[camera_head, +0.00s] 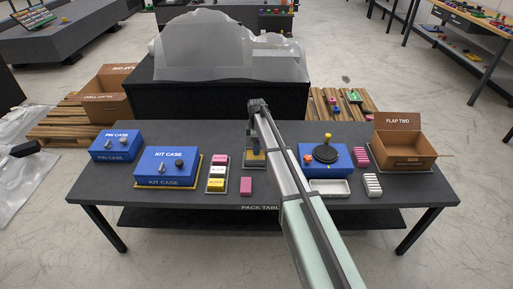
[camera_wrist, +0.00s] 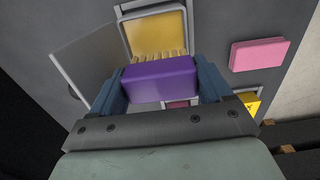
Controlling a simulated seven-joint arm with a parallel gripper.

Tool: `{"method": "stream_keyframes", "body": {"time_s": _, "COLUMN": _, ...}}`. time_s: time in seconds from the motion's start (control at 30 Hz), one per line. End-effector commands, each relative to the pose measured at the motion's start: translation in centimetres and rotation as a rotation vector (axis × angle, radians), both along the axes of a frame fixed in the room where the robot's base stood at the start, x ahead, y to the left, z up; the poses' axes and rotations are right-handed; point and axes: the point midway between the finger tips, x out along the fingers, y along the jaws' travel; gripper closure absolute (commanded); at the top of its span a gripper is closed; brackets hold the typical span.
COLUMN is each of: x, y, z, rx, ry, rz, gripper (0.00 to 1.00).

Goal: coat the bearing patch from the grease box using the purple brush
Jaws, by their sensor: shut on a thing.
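My gripper (camera_wrist: 161,88) is shut on the purple brush (camera_wrist: 160,80), with one jaw on each side of its block. The pale bristles point at the yellow surface of an open box (camera_wrist: 157,34), which looks like the grease box. The bristle tips overlap its edge in the wrist view; whether they touch I cannot tell. A grey lid-like panel (camera_wrist: 88,60) stands beside it. In the head view my gripper (camera_head: 255,138) is over this box (camera_head: 253,160), and the brush is hard to make out. A small dark-red area (camera_wrist: 178,104) shows below the brush; I cannot tell if it is the bearing patch.
A pink block (camera_head: 246,186) lies near the front edge of the table (camera_head: 130,190). To the left are a tray of blocks (camera_head: 216,190), the kit case (camera_head: 168,165) and the pin case (camera_head: 114,146). To the right are a blue fixture (camera_head: 339,160), a white tray (camera_head: 330,188) and a cardboard box (camera_head: 405,145).

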Motion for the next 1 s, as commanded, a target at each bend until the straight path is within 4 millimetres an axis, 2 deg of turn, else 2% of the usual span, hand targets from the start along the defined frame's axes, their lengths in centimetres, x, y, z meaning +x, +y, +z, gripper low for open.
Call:
{"method": "stream_keyframes", "body": {"time_s": 0.57, "x": -0.1, "y": 0.0, "z": 3.7, "rx": 0.000, "ry": 0.001, "rz": 0.000, "gripper": 0.57}}
{"method": "stream_keyframes", "body": {"time_s": 1.0, "x": -0.1, "y": 0.0, "z": 3.9, "rx": 0.000, "ry": 0.001, "rz": 0.000, "gripper": 0.57}}
